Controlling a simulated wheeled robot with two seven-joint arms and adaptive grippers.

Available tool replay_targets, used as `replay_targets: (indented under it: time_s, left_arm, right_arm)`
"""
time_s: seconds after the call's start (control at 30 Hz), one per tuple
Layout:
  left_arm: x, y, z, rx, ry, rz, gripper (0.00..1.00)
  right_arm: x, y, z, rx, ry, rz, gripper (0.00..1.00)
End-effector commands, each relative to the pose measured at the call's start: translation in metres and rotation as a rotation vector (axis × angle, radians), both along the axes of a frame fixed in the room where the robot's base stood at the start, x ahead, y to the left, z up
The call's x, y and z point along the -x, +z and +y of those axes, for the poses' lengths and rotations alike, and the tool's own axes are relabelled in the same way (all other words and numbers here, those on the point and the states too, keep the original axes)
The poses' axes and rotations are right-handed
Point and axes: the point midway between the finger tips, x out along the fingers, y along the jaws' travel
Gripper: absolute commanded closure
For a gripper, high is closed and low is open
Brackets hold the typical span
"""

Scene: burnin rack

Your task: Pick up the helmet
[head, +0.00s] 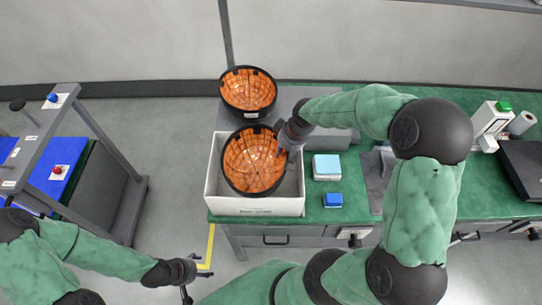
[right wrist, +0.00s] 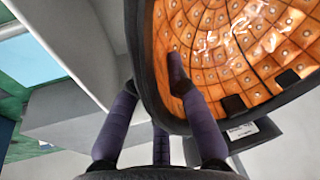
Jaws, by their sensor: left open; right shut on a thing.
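A dark-rimmed helmet (head: 253,161) with an orange gridded inside is over the white box (head: 285,207), its hollow facing up. My right gripper (head: 283,146) is shut on its upper right rim. In the right wrist view, the helmet (right wrist: 235,45) fills the upper right, with one purple finger of my gripper (right wrist: 165,105) inside the rim. I cannot tell if the helmet touches the box floor. A second similar helmet (head: 248,90) sits behind it. My left gripper (head: 192,281) is open and empty at the lower left, away from the table.
A grey block (head: 340,142) lies behind the right gripper. A rack with blue panels (head: 60,165) stands left. Floor between is clear.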

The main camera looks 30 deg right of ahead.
Motion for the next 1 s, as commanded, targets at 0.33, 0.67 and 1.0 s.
replay_targets:
  time_s: [0.33, 0.67, 1.0]
  left_arm:
    - [0.000, 0.012, 0.000, 0.000, 0.000, 0.000, 0.31]
    - [0.000, 0.026, 0.000, 0.000, 0.000, 0.000, 0.31]
    - [0.000, 0.038, 0.000, 0.000, 0.000, 0.000, 0.31]
  right_arm:
    - [-0.001, 0.033, -0.001, 0.003, 0.001, -0.005, 1.00]
    - [0.031, 0.082, 0.025, 0.001, 0.002, -0.006, 1.00]
    - [0.082, 0.117, 0.065, 0.002, 0.004, -0.006, 1.00]
